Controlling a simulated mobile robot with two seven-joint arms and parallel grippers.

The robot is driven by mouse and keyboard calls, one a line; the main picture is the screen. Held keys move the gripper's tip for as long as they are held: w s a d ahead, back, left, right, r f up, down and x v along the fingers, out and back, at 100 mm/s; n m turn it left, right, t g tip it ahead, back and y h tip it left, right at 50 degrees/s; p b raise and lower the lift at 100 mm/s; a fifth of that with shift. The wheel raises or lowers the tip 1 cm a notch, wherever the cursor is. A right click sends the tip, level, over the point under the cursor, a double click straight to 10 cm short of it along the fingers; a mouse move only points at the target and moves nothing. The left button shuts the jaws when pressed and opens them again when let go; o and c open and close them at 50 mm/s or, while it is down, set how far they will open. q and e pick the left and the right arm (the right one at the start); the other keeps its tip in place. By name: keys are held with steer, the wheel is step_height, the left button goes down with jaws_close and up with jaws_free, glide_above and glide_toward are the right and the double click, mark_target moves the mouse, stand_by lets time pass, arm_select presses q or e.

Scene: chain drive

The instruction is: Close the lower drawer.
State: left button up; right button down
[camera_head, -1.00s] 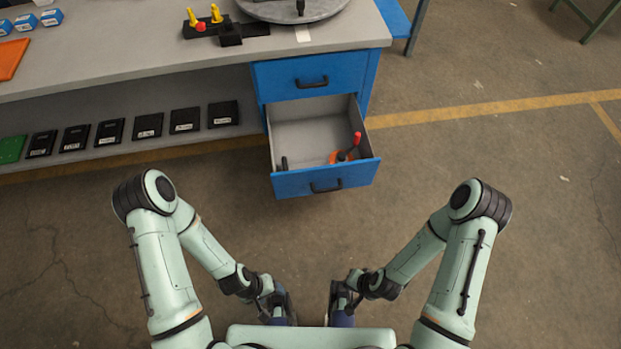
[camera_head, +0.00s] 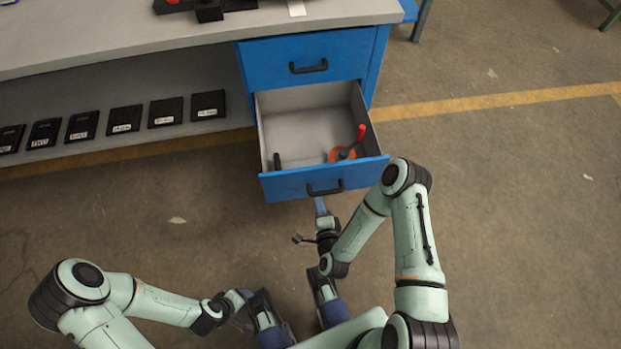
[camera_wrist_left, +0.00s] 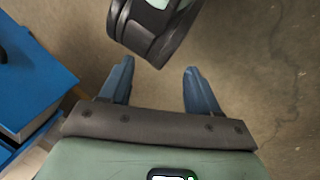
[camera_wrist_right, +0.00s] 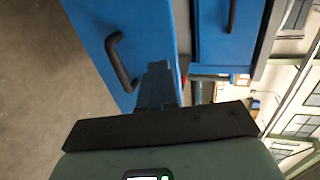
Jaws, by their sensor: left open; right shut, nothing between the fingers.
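The lower drawer (camera_head: 325,184) of the blue cabinet stands open, pulled out toward me, with a black bar handle (camera_head: 325,188) on its front. Inside it lie a tool with a red handle (camera_head: 358,136), an orange item and a small dark item. My right gripper (camera_head: 320,206) is shut and empty, just in front of the drawer front, below the handle. In the right wrist view the shut fingers (camera_wrist_right: 157,82) overlap the blue front beside the handle (camera_wrist_right: 120,62); contact cannot be told. My left gripper (camera_wrist_left: 159,85) is open and empty, low and away from the drawer.
The upper drawer (camera_head: 305,55) is closed above the lower one. The floor to the right of the cabinet is clear.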

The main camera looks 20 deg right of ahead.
mark_target(312, 172)
steer(key=x, duration=0.3)
steer(key=b+x, duration=0.1)
steer(key=x, duration=0.2)
steer(key=b+x, duration=0.1)
steer(key=x, duration=0.2)
steer(key=shift+w+r, duration=0.2)
steer(key=shift+w, duration=0.2)
arm_select(q)
steer(key=shift+t+y, duration=0.3)
steer(key=shift+t, duration=0.4)
steer(key=shift+w+a+f, duration=0.35)
steer(key=shift+w+f, duration=0.15)
steer(key=shift+w, duration=0.2)
steer(key=shift+w+a+f, duration=0.35)
steer(key=shift+w+f, duration=0.1)
steer(key=shift+w, duration=0.2)
steer(key=shift+w+a+f, duration=0.35)
steer(key=shift+w+f, duration=0.15)
steer(key=shift+w, duration=0.2)
arm_select(e)
steer(key=shift+w+d, duration=0.15)
steer(key=shift+w, duration=0.35)
